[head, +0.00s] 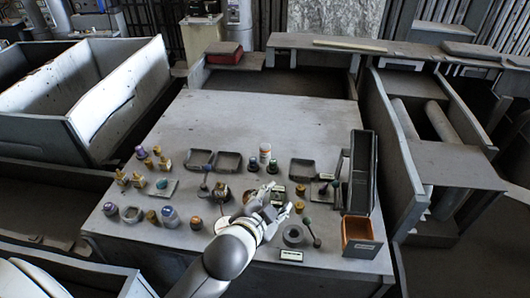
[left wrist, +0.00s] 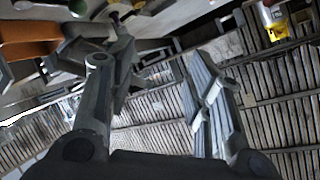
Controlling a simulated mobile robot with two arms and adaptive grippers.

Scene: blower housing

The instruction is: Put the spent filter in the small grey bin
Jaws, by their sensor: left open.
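My left gripper (head: 279,200) is over the front middle of the grey table, its two fingers spread with nothing seen between them. In the left wrist view the fingers (left wrist: 150,85) are apart and empty. Near it on the table are a dark grey ring (head: 294,236) and small knobbed parts. I cannot tell which item is the spent filter; the gripper hides part of this area. Several small grey trays (head: 229,161) lie behind the gripper; I cannot tell whether one is the small grey bin. My right gripper is not in view.
A white bottle with an orange band (head: 265,153) stands behind the gripper. Several small coloured-top parts crowd the left front. The table's back half is clear.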

